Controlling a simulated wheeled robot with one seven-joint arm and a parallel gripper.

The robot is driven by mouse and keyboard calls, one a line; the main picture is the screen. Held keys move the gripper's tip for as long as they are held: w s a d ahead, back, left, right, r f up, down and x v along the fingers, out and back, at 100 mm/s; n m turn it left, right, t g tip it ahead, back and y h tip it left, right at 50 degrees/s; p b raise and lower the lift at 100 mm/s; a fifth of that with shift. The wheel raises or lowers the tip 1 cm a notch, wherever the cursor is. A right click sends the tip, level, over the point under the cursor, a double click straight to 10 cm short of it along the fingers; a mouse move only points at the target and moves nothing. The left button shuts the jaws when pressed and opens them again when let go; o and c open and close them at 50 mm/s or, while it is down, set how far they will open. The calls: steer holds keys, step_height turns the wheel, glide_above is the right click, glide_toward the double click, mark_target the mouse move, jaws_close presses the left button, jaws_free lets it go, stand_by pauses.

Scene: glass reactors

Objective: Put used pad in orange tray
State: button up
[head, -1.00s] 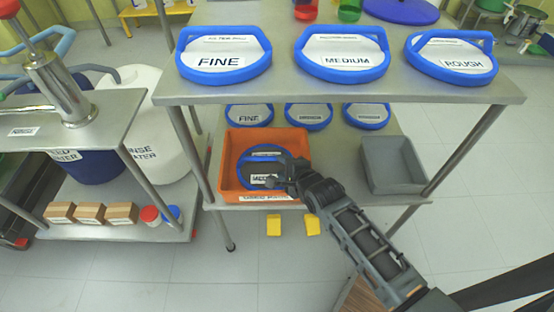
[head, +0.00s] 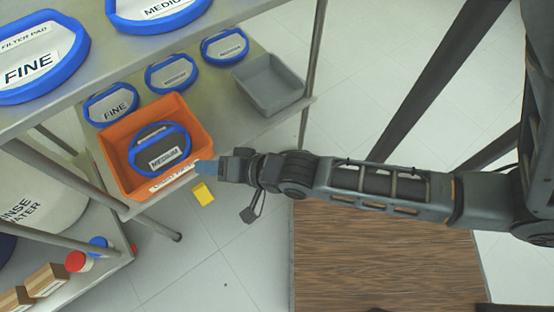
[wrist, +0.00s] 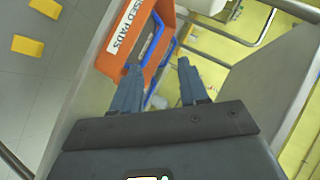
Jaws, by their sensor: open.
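The used pad (head: 160,150), a dark disc with a blue rim and handle and a MEDIUM label, lies inside the orange tray (head: 113,136) on the lower shelf. The tray's "USED PADS" label shows in the wrist view, on the tray's orange wall (wrist: 166,16). My gripper (head: 205,168) is just outside the tray's front right corner. In the wrist view my gripper (wrist: 160,68) has its two fingers apart with nothing held between them. Most of the pad is out of sight in the wrist view.
A grey bin (head: 270,84) stands on the lower shelf right of the tray. Clean pads labelled FINE (head: 111,104) and others sit behind the tray. The upper shelf (head: 85,80) overhangs at left. A yellow block (head: 203,194) is below the shelf edge.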

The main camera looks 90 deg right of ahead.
steer(key=s+a+r+n+y, duration=0.1)
steer(key=s+a+r+n, duration=0.1)
steer(key=s+r+n, duration=0.2)
steer(key=s+a+r+n+t+y, duration=0.1)
steer(key=s+a+r+n, duration=0.2)
steer(key=s+r+n, duration=0.2)
steer(key=s+a+r+n+t+y, duration=0.1)
steer(key=s+a+r+n, duration=0.2)
steer(key=s+r+n, duration=0.2)
step_height(320, 180, up, 4)
steer(key=shift+f+n+y, duration=0.15)
steer(key=shift+n+y, duration=0.15)
steer(key=shift+n, duration=0.7)
